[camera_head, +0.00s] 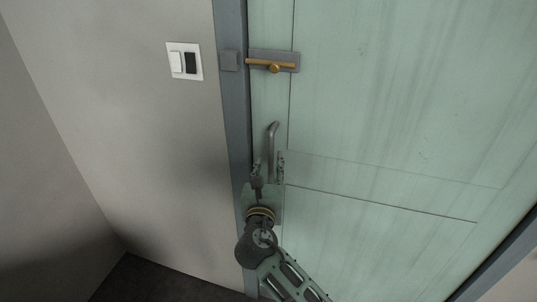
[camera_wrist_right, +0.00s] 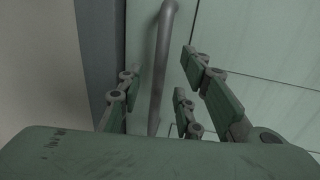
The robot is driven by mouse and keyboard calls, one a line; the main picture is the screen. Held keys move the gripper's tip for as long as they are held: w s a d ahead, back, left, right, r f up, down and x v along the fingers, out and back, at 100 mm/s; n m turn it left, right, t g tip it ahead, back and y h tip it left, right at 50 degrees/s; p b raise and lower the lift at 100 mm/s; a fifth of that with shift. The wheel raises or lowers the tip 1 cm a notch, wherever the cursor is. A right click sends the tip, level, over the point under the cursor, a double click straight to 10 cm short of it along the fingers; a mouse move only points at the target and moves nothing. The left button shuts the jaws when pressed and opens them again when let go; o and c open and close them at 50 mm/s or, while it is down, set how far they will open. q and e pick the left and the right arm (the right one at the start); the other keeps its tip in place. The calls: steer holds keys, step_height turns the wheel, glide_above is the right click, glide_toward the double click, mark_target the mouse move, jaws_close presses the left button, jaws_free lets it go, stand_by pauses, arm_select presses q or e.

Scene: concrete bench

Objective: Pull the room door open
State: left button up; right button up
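The room door (camera_head: 390,100) is pale green and looks closed in its grey frame (camera_head: 232,110). A grey bar handle (camera_head: 272,145) stands upright near the door's left edge. My right gripper (camera_head: 268,168) is at the lower part of this handle. In the right wrist view the handle (camera_wrist_right: 161,65) passes between the spread fingers of the right gripper (camera_wrist_right: 160,80), with gaps on both sides. The gripper is open. A brass-coloured sliding bolt (camera_head: 272,65) sits on a grey plate above the handle. My left gripper is not in view.
A grey keeper plate (camera_head: 229,61) is on the frame beside the bolt; the bolt's left end stops close to it, apparently short of it. A light switch (camera_head: 184,61) is on the plain wall (camera_head: 130,130) at left. Dark floor (camera_head: 150,282) shows below.

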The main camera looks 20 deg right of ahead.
mark_target(271, 158)
steer(key=x, duration=0.5)
steer(key=shift+w+d+f+p, duration=0.1)
steer(key=shift+w+d+p, duration=0.05)
steer(key=shift+w+p, duration=0.15)
jaws_close()
